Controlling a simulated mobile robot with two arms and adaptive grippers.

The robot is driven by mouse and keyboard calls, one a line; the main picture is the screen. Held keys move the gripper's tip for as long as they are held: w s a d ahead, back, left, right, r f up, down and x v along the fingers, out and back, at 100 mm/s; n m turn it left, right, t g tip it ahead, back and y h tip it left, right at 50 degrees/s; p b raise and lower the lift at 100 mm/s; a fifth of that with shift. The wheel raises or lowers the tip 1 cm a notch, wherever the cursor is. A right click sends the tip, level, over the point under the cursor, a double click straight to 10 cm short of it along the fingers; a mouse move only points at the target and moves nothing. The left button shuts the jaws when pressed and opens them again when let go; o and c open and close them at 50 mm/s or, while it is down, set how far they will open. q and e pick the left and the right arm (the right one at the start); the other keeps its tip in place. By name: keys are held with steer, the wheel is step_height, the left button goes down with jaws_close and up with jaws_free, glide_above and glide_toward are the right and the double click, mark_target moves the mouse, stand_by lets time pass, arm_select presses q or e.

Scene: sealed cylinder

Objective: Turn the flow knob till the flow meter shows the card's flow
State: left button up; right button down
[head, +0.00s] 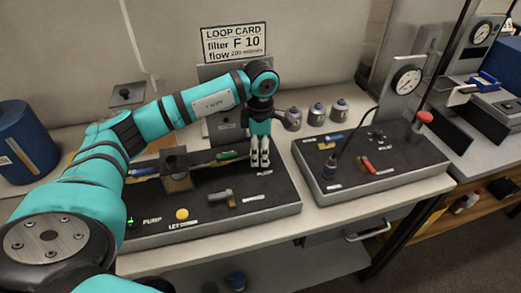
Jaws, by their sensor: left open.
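The loop card (233,43) stands upright at the back; it reads filter F 10 and a flow that looks like 200, with small units. My left gripper (260,165) points down at the right rear part of the black pump panel (270,199). It is open, its fingers close together in the picture. I cannot make out a flow knob; one at the fingertips would be hidden by them. A grey upright plate (213,73) stands behind my left arm, which covers much of it; I cannot read a flow meter there. My right gripper is not in view.
The pump panel also bears a yellow button (182,214), a grey lever (222,198) and a green-handled valve (227,155). A second panel (350,190) with a round gauge (406,80) stands right. Several small grey canisters (316,114) stand behind. A blue drum (24,140) is left.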

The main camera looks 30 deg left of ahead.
mark_target(260, 153)
arm_select(q)
step_height(260, 153, up, 12)
stand_by(0.4)
steer(key=shift+f, duration=0.15)
stand_by(0.3)
